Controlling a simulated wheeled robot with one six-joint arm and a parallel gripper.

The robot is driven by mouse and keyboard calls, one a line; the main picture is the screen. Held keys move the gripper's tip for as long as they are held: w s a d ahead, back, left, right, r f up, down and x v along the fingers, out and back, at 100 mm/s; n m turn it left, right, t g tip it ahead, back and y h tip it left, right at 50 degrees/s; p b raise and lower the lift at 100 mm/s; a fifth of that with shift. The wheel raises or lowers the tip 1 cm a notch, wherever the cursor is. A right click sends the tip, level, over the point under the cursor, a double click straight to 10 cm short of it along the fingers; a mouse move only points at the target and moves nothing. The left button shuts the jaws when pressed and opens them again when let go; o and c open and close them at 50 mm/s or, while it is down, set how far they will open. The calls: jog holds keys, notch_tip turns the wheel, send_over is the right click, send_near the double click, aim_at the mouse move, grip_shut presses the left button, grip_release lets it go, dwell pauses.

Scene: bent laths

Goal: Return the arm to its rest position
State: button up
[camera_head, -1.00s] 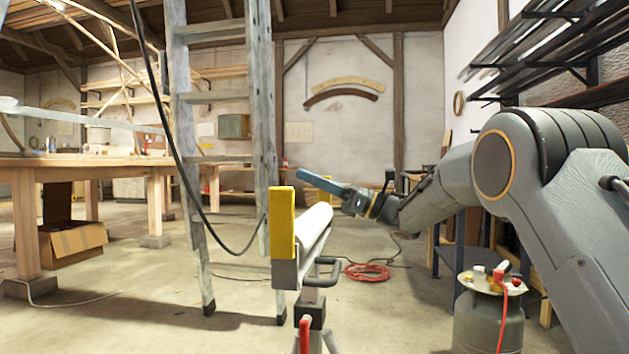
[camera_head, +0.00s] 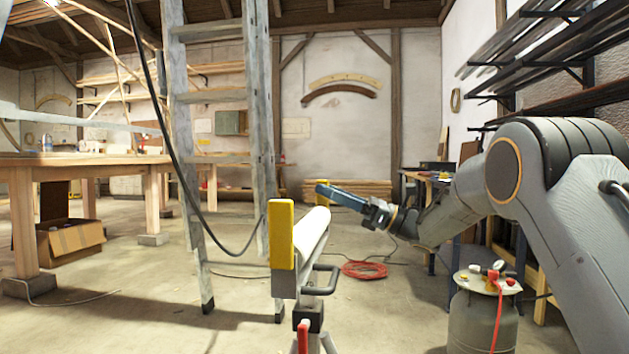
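My gripper (camera_head: 328,192) is at the end of my grey arm, which reaches in from the right side of the view. It is seen from the side, with blue fingers pointing left and slightly up. The fingers look like one bar from here, so I cannot tell whether there is a gap between them. I see no object clearly held in it. It appears above and behind the white roller of a stand (camera_head: 283,235) with a yellow end plate; I cannot tell the distance between them.
A grey ladder (camera_head: 259,120) stands left of the gripper, with a black cable (camera_head: 172,140) hanging before it. A wooden workbench (camera_head: 95,160) is at left. A gas cylinder (camera_head: 483,318) stands below my arm. A red hose coil (camera_head: 364,270) lies on the floor. Racks (camera_head: 550,60) line the right wall.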

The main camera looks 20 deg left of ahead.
jog(key=shift+v, duration=0.95)
